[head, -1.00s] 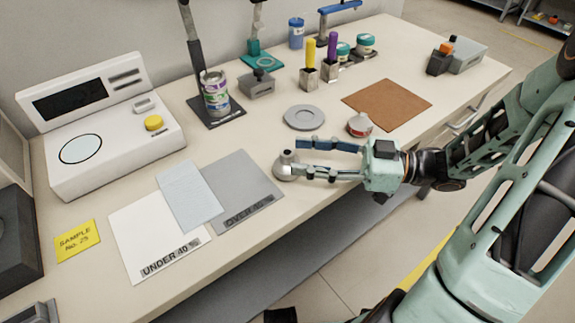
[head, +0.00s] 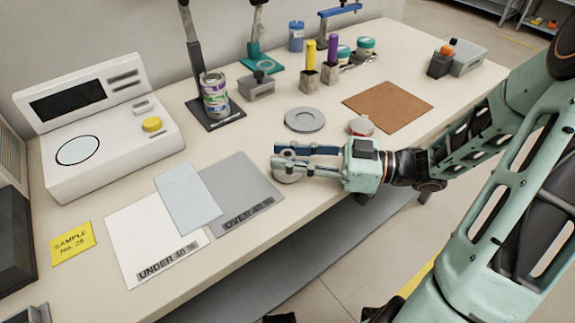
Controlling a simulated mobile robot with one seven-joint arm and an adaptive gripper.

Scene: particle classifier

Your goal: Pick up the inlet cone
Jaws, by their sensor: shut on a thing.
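The inlet cone, which I take to be the small grey rounded piece (head: 288,178), is at the bench's front part, right of the grey "OVER 40" sheet. My gripper (head: 281,158) reaches in from the right, with its two fingers on either side of the piece's upper part. The gripper is shut on it. The fingers hide most of the piece, and only its lower edge and a bit between the fingers show. I cannot tell whether it still touches the bench.
A grey ring disc (head: 305,119) lies behind my gripper, and a red-and-white round container (head: 361,127) stands close behind the wrist. A brown mat (head: 388,106) lies right. White (head: 150,245) and grey (head: 245,190) sheets lie left. The bench's front edge runs under my arm.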

